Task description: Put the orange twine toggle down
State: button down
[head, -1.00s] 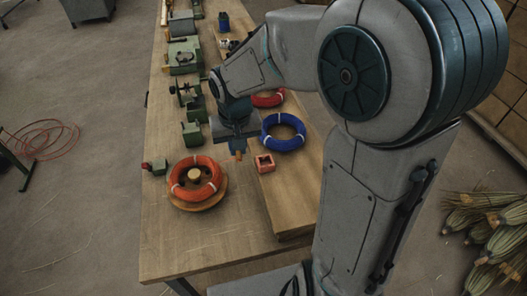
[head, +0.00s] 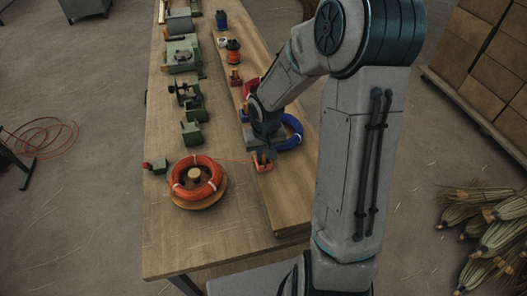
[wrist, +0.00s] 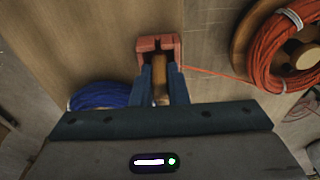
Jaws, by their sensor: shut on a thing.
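The orange twine toggle (wrist: 160,78), a small wooden peg, is between the fingers of my gripper (wrist: 162,90), which is shut on it. My gripper (head: 263,154) is over a small salmon-red square holder (head: 257,167) on the bench. In the wrist view the toggle's far end is at the open-sided holder (wrist: 172,43); I cannot tell whether it rests in it. A thin orange twine (wrist: 215,75) runs taut from there to the orange twine coil (head: 210,187), also in the wrist view (wrist: 270,50), on its round wooden spool.
A blue coil (head: 293,133) lies just behind my gripper, partly hidden by my arm. Green machine parts (head: 191,135) line the bench's left side. The bench's front (head: 210,245) is clear.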

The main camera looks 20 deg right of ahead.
jog(key=shift+f, duration=0.15)
jog(key=c, duration=1.4)
grip_release()
